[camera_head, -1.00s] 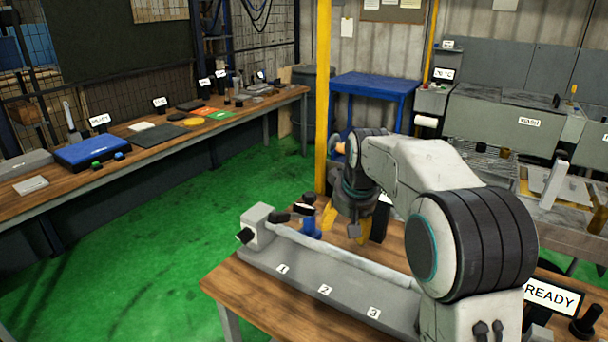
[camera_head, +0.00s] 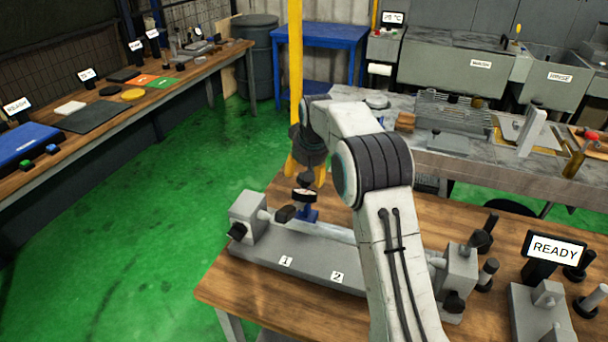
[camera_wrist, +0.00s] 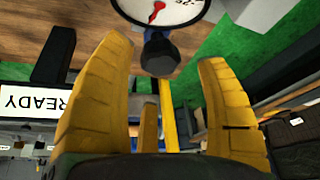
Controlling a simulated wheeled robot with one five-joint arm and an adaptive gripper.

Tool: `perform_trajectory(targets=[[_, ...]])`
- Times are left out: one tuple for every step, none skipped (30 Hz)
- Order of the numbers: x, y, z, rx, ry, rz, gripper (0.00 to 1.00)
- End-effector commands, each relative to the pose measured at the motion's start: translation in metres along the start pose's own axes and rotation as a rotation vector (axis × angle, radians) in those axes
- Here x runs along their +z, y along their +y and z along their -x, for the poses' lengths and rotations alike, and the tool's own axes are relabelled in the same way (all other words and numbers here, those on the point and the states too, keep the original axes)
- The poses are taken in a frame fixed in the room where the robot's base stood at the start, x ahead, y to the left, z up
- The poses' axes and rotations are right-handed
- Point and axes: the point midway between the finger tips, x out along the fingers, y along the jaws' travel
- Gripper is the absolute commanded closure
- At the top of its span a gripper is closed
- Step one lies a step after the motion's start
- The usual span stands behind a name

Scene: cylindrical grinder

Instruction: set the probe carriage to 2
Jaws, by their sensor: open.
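The probe carriage (camera_head: 308,214) is a blue block with a round white dial gauge and a dark knob on top. It stands upright on the grey bench's rail, near the left end, behind label 1 (camera_head: 286,260). Label 2 (camera_head: 338,276) is further right. My gripper (camera_head: 304,172) is open just above the carriage, its yellow fingers pointing down on either side of the dark knob. In the wrist view the knob (camera_wrist: 158,55) lies between the spread fingertips, with a gap to each, and the dial (camera_wrist: 165,8) shows at the top edge.
A grey headstock (camera_head: 249,212) with a black knob closes the rail's left end; a tailstock (camera_head: 459,275) stands at the right. My arm covers part of the rail and label 3. A READY sign (camera_head: 555,250) stands at the right. Green floor is clear at left.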

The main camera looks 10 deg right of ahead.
Motion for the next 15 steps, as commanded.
perform_trajectory(targets=[[0.000, 0.000, -0.006, 0.000, -0.003, 0.000, 0.33], [0.001, 0.000, -0.010, 0.000, -0.004, 0.000, 0.33], [0.001, 0.000, -0.014, 0.000, -0.003, 0.000, 0.33], [0.000, 0.000, -0.017, 0.000, -0.002, 0.000, 0.33], [0.000, 0.000, -0.020, 0.000, -0.002, 0.000, 0.33], [0.000, 0.000, -0.024, 0.000, -0.003, 0.000, 0.33], [0.000, 0.000, -0.026, 0.000, -0.002, 0.000, 0.33], [0.000, 0.000, -0.028, 0.000, -0.001, 0.000, 0.33], [0.000, 0.000, -0.030, 0.000, 0.000, 0.000, 0.33], [0.000, 0.000, -0.032, 0.000, 0.000, 0.000, 0.33], [0.000, 0.000, -0.033, 0.000, -0.001, 0.000, 0.33], [0.000, 0.000, -0.035, 0.000, -0.001, 0.000, 0.33], [0.000, 0.000, -0.036, 0.000, -0.001, 0.000, 0.33], [0.000, 0.000, -0.036, 0.000, -0.001, 0.000, 0.33], [0.000, 0.000, -0.037, 0.000, 0.000, 0.000, 0.33]])
